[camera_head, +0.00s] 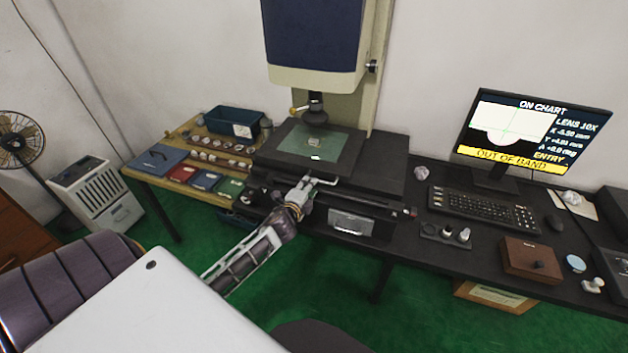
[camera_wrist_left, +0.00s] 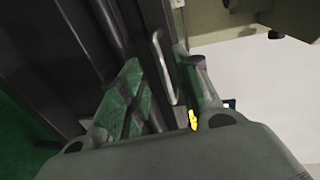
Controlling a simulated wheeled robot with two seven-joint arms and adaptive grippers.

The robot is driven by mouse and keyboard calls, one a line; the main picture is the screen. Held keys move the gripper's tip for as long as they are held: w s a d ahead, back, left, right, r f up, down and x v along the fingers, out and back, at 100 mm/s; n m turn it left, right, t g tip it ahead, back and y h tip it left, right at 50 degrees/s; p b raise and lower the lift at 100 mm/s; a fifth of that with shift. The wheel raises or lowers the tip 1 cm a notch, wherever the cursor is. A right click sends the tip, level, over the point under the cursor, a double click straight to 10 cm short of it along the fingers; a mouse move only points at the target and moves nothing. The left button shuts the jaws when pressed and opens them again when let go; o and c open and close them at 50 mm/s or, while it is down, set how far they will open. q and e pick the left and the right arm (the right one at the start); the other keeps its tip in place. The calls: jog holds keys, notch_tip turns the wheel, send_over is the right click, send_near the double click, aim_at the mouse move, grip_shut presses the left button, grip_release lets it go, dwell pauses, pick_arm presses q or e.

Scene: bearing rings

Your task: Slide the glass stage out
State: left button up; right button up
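The glass stage (camera_head: 290,139) is a greenish plate on the dark bed of the measuring machine, under its lens. A small ring-like part (camera_head: 317,143) lies on it. A pale metal bar handle (camera_head: 325,181) is at the stage's front edge; it also shows in the left wrist view (camera_wrist_left: 162,66). My left gripper (camera_head: 306,186) is at the handle, in front of the stage. In the left wrist view its two fingers (camera_wrist_left: 165,85) stand apart on either side of the handle, with gaps visible. My right gripper is not in view.
A monitor (camera_head: 535,135) reads "OUT OF BAND". A keyboard (camera_head: 484,208) and a brown box (camera_head: 531,260) are on the bench at right. Several coloured trays and a dark blue bin (camera_head: 232,121) are at left.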

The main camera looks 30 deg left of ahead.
pick_arm(q)
jog(key=shift+x, duration=2.95)
grip_shut()
